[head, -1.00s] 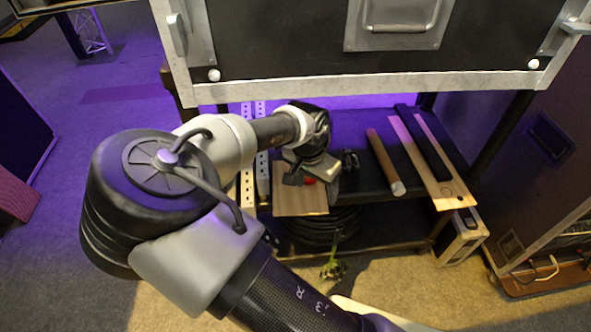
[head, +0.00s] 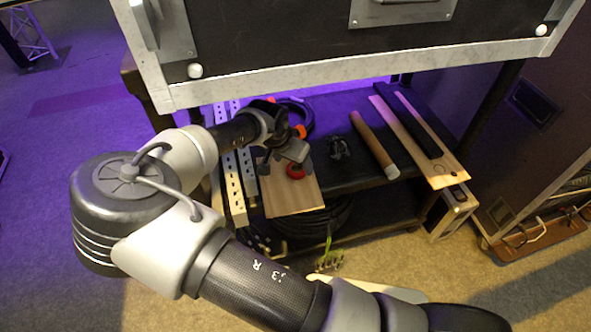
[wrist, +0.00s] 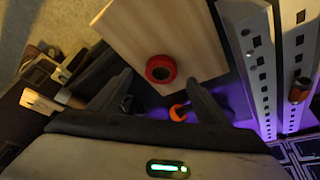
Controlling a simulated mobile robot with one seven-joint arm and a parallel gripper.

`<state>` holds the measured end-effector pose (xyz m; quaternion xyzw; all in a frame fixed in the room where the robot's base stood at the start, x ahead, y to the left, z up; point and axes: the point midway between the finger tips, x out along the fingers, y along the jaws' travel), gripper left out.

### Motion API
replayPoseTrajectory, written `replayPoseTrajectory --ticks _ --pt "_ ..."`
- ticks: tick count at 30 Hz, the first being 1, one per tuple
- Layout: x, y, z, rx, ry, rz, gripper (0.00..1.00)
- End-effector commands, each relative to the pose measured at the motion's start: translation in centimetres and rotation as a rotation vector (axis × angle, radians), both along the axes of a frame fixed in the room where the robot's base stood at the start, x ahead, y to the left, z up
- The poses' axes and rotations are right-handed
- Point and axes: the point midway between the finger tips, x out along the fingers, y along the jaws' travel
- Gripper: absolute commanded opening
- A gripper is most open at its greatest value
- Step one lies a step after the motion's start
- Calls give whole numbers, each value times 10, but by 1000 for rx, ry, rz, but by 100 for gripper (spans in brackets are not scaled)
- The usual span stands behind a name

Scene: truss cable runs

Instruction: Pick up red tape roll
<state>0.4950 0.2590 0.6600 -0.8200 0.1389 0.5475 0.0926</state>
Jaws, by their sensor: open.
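The red tape roll (head: 296,171) lies on a light wooden board (head: 290,200) on the upper shelf. In the wrist view the red tape roll (wrist: 161,69) shows its dark centre, on the wooden board (wrist: 185,30), ahead of the fingertips and roughly between them. My gripper (head: 280,160) is over the back part of the board, close to the roll, and partly hides it in the head view. In the wrist view my gripper (wrist: 158,78) has its two dark fingers spread apart with nothing between them.
Perforated metal rails (head: 232,180) lie left of the board. A black clamp (head: 338,149), a brown tube (head: 374,145) and long planks (head: 420,140) lie to the right. A dark ring with orange parts (head: 306,112) is behind. A large black case (head: 300,40) overhangs the shelf.

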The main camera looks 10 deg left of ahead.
Motion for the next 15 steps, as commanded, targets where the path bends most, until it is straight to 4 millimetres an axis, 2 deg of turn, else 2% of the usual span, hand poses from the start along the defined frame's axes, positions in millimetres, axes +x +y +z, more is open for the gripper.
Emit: replayPoseTrajectory --ticks 9,15 --pt "20 -5 -39 -2 1 0 70" --pt "22 -5 -43 2 0 2 70"
